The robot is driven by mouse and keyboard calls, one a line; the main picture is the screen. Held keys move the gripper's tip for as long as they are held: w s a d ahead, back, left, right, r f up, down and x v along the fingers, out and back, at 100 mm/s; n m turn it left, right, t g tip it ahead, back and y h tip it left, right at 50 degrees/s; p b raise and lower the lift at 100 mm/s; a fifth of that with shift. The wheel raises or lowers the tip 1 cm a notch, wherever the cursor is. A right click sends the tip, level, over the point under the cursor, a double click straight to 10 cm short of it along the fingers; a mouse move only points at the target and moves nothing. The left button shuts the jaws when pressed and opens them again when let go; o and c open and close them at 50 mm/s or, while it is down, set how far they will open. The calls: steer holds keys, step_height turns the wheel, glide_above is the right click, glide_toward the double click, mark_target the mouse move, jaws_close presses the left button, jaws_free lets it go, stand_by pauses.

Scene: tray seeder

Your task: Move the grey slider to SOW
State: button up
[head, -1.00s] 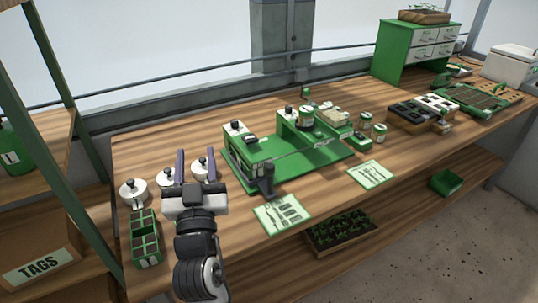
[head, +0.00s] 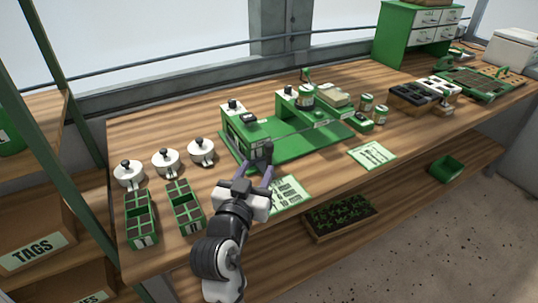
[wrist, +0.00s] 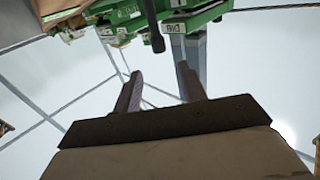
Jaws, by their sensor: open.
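The green seeder (head: 290,143) stands mid-bench in the head view, and part of it shows along the top of the wrist view (wrist: 205,17). A dark upright lever (head: 268,152) stands at its front left; it hangs down from the top of the wrist view (wrist: 153,35). A small dark grey piece (head: 249,118) sits on the seeder's left block; I cannot tell whether it is the grey slider. No SOW marking is readable. My gripper (head: 254,175) is open and empty, just in front of the lever. Its two fingers (wrist: 160,72) point toward the seeder, with nothing between them.
Several white lidded pots (head: 166,162) and two green cell trays (head: 185,207) stand at the left. A printed card (head: 288,194) lies partly behind my gripper, another (head: 372,154) to the right. Jars (head: 380,114) stand right of the seeder.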

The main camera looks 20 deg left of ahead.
mark_target(268, 148)
steer(key=w, duration=0.3)
steer(key=w+p, duration=0.1)
steer(key=w, duration=0.3)
steer(key=w+a+p, duration=0.1)
steer(key=w, duration=0.2)
steer(key=shift+w, duration=0.25)
steer(key=shift+a, duration=0.1)
jaws_close()
